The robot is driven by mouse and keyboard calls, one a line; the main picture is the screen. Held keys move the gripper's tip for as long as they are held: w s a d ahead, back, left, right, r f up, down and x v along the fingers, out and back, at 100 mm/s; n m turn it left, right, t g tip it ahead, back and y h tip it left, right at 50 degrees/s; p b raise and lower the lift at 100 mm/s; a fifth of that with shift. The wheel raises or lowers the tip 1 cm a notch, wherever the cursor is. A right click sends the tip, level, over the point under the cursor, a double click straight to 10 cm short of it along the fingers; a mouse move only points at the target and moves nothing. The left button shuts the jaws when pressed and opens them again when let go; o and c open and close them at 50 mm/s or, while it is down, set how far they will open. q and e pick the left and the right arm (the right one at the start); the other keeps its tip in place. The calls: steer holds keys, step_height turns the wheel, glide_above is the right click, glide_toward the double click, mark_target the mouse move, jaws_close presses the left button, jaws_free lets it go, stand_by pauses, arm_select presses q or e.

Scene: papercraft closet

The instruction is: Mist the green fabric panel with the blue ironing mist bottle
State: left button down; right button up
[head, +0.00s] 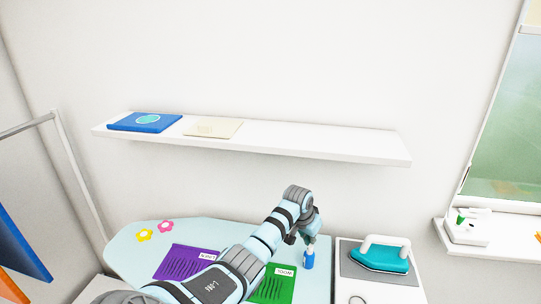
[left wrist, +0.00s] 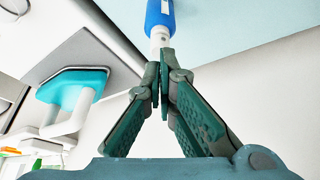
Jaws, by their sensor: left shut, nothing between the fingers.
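The blue ironing mist bottle (head: 309,260) stands near the right end of the ironing board, with its white neck toward my left gripper (head: 312,238). In the left wrist view the blue bottle (left wrist: 160,14) shows at the top, its white neck right at the fingertips of my left gripper (left wrist: 162,72). The fingers are shut with nothing between them; whether the tips touch the neck I cannot tell. The green fabric panel (head: 276,287), with a wool label, lies on the board left of the bottle, partly hidden by my left arm. My right gripper is not in view.
A purple panel (head: 180,262) and flower shapes lie on the ironing board (head: 205,232). A teal iron (head: 385,257) rests on a grey pad to the right. A wall shelf (head: 300,139) holds a blue book (head: 145,122). A window ledge (head: 500,250) is at far right.

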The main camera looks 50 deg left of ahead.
arm_select(q)
step_height(320, 180, up, 6)
stand_by(0.7)
